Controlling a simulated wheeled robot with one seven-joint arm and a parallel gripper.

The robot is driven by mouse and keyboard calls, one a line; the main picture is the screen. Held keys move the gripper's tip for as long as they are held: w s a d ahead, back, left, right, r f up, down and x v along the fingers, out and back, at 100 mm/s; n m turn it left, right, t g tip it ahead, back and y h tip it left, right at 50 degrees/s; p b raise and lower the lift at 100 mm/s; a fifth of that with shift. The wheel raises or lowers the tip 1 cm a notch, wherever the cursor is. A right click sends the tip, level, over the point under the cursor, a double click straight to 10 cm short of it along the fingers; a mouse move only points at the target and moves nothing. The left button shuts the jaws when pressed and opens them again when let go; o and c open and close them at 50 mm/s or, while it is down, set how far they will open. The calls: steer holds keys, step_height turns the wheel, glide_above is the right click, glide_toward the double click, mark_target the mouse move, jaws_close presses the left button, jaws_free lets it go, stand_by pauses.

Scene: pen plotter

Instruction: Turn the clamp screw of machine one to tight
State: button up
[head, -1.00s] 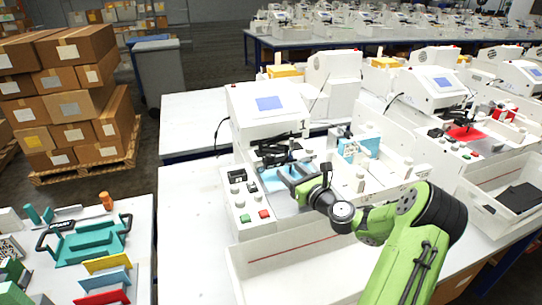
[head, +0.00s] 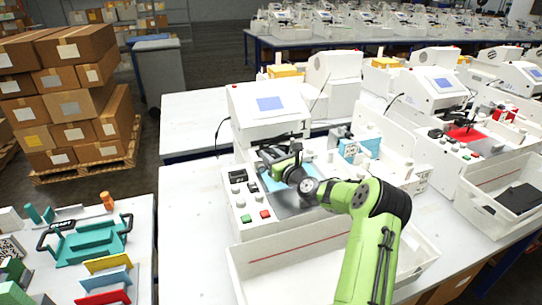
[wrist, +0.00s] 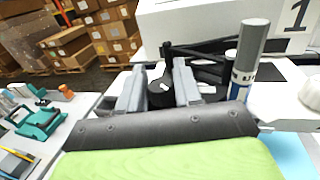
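Machine one (head: 268,112) is the white plotter with a screen in the middle of the head view; its "1" label shows in the wrist view (wrist: 299,14). The clamp screw appears to be the black knob with a white mark (wrist: 160,93), in the wrist view. My gripper (wrist: 160,78) has its two grey fingers spread, one on each side of the knob. A gap shows at the left finger; the right finger looks very close, and contact cannot be told. A grey pen with a blue band (wrist: 244,62) stands upright to the right. In the head view my gripper (head: 272,160) hides the screw.
Black carriage rails (wrist: 205,55) lie just beyond the fingers. A white knob (wrist: 314,92) is at the right. Machine one's panel has a green button (head: 246,218) and a red button (head: 265,214). A white bin (head: 300,262) stands in front.

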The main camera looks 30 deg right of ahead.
steer(key=c, duration=0.4)
